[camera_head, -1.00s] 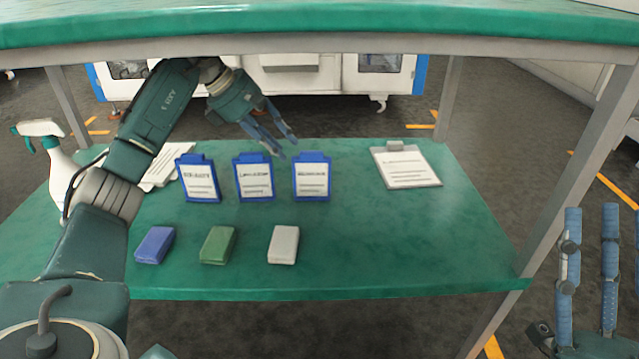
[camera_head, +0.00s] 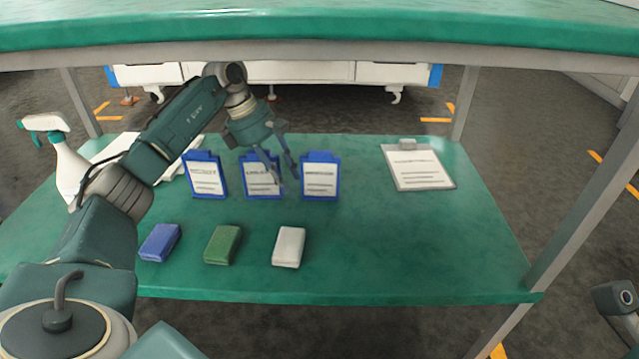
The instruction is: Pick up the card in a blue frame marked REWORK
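Three cards in blue frames stand upright in a row on the green shelf: a left card (camera_head: 205,177), a middle card (camera_head: 260,182) and a right card (camera_head: 320,178). Their headings are too blurred to tell which one reads REWORK. My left gripper (camera_head: 285,181) points down with its fingers apart and empty. Its fingertips overlap the right part of the middle card and the gap beside the right card. I cannot tell whether they touch either.
A blue block (camera_head: 160,242), a green block (camera_head: 222,245) and a white block (camera_head: 289,247) lie in front of the cards. A clipboard (camera_head: 418,172) lies right, a spray bottle (camera_head: 68,165) stands left. The upper shelf (camera_head: 320,25) and its posts enclose the space.

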